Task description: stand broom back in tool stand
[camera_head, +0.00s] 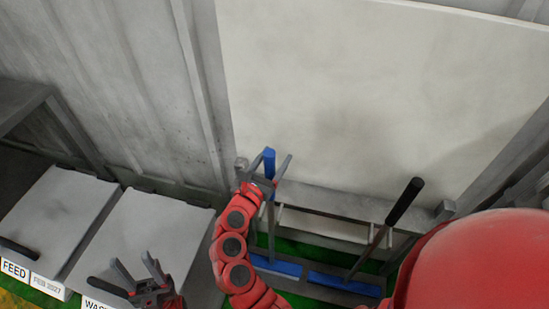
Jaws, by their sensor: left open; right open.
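A tool with a blue grip (269,158), probably the broom, stands about upright at the left of the grey tool stand (330,203). A blue head (276,265) shows below it; my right arm hides part of the shaft. My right gripper (267,167) is open, with its fingers on either side of the blue grip; I cannot tell whether they touch it. A second tool with a black grip (404,201) and a blue head (344,283) leans in the right of the stand. My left gripper (136,268) is open and empty over a white lid.
White-lidded bins stand at left, one labelled FEED (14,268), the other (150,235) under my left gripper with a partly hidden label. A pale wall panel (380,90) is behind the stand. A green floor (312,248) shows beneath it.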

